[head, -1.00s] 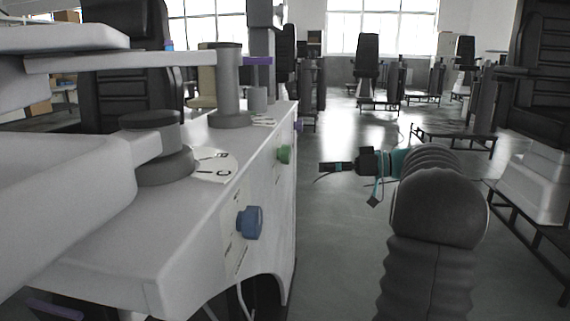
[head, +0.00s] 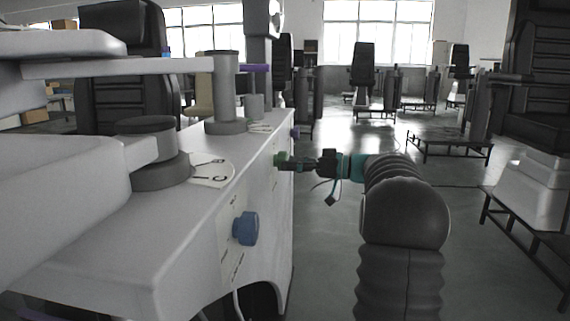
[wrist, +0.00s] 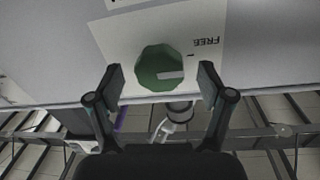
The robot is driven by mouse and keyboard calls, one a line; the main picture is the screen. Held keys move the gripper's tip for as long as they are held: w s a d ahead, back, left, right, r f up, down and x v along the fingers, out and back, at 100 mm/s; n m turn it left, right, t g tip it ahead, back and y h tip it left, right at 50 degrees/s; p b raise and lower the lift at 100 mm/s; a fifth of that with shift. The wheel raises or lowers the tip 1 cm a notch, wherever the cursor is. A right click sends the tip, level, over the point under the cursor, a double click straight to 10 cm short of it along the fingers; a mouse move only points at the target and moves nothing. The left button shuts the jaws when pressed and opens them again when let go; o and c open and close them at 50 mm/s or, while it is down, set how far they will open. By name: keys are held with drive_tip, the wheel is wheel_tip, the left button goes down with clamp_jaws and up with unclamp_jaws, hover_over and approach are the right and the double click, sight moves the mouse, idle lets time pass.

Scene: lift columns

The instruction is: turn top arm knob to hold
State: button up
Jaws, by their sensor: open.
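A green faceted knob (head: 280,160) sits on the side face of the white column housing. In the wrist view the green knob (wrist: 159,62) shows a white pointer line toward the right. The word FREE (wrist: 207,42) is printed upside down on the white label to its upper right. A HOLD mark cannot be read. My gripper (head: 291,163) reaches the knob from the right in the head view. In the wrist view my gripper (wrist: 161,82) is open, with one finger on each side of the knob and visible gaps between.
A blue knob (head: 245,229) is nearer on the same housing (head: 190,240), and a small purple knob (head: 295,133) is farther along. Grey posts and white arms stand on top. Open floor (head: 330,240) lies to the right, with seats and frames beyond.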

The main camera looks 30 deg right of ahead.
drive_tip(key=shift+x, duration=1.05)
drive_tip(key=c, duration=1.2)
drive_tip(key=shift+o, duration=0.2)
